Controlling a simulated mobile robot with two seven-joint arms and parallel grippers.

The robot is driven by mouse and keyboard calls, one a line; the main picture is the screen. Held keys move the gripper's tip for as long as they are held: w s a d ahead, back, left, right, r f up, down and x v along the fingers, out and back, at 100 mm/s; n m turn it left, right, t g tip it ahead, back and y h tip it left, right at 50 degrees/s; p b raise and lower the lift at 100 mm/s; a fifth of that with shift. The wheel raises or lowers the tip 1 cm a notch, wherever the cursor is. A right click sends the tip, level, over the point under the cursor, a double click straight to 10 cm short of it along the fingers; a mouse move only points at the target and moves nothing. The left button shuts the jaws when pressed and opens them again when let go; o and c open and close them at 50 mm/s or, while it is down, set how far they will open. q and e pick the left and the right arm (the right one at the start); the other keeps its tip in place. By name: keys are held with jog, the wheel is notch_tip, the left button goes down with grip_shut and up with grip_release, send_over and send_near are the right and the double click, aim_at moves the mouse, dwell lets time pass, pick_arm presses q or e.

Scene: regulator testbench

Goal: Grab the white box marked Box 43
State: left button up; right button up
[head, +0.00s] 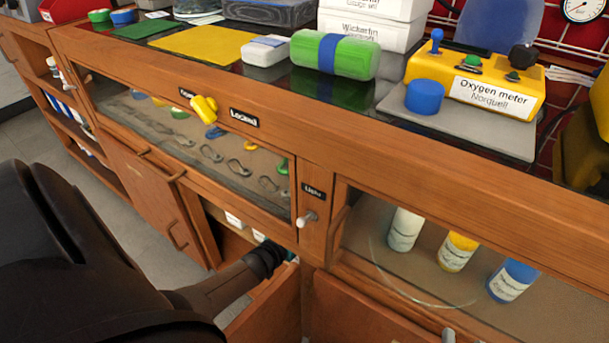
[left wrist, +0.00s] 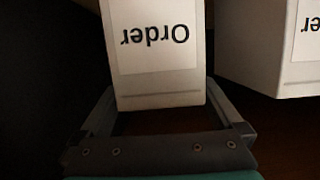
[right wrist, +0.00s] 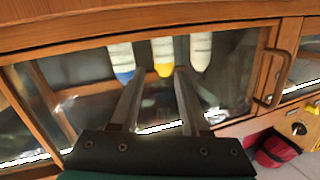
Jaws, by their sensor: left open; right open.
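In the left wrist view, a white box (left wrist: 160,80) with an upside-down label reading "Order" lies between the spread fingers of my left gripper (left wrist: 160,95). A second white box (left wrist: 270,50) stands to its right, its label cut off. No "Box 43" marking is readable. In the head view, white boxes (head: 235,219) show small inside the open lower cabinet, where my left arm reaches in; the gripper's fingers are hidden there. My right gripper (right wrist: 160,72) is open and empty in front of a glass cabinet front.
Cabinet doors (head: 265,308) stand open around my left arm. Bottles (head: 455,251) stand behind glass at right. A red item (right wrist: 275,152) lies at lower right.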

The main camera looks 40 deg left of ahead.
pick_arm(q)
jog(key=shift+w, duration=0.2)
grip_shut()
dwell(0.9)
